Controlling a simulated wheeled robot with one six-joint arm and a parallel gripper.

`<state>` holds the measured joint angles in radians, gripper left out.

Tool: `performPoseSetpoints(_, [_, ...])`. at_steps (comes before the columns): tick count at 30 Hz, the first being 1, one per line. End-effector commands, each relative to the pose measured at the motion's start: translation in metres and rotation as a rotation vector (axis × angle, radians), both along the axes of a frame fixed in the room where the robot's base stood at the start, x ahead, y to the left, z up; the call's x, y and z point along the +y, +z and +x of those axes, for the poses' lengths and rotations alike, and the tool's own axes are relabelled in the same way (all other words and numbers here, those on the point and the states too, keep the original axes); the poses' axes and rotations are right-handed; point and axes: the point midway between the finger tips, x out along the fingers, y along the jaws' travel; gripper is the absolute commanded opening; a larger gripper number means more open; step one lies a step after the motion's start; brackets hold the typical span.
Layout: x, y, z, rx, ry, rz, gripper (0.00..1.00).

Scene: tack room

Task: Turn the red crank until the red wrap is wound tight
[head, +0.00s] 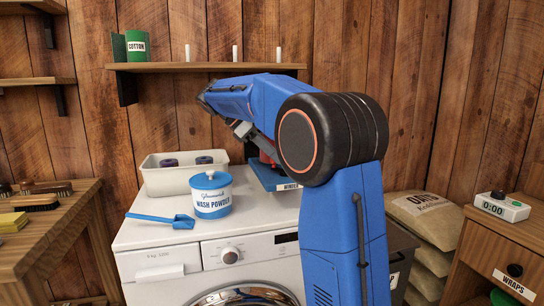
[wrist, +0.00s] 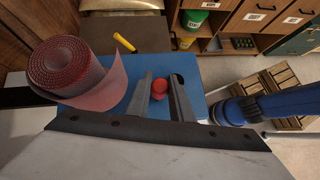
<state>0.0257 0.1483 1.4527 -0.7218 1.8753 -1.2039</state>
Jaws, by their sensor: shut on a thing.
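The blue winder (head: 268,181), labelled WINDER, stands on the white washing machine, mostly hidden behind my arm in the head view. In the wrist view its blue top (wrist: 195,75) carries the red wrap (wrist: 68,72) at the left. The wrap is a thick spiral roll with a wide loose flap hanging off its right side. The red crank's round knob (wrist: 160,86) sits between the two grey fingers of my gripper (wrist: 162,92), which is shut on it. The crank's arm below the knob is hidden. In the head view the fingers are hidden by my arm.
A timer (head: 502,206) reading 0:00 sits on the right cabinet. A shelf (head: 200,67) runs behind my arm.

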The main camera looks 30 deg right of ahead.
Motion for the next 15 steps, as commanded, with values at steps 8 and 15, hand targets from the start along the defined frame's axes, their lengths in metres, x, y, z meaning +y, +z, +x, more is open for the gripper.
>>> performPoseSetpoints(8, [-0.0082,-0.0003,0.002,-0.001,-0.163,0.0,0.0])
performPoseSetpoints(15, [-0.0111,-0.0011,0.0018,-0.004,-0.231,0.0,0.0])
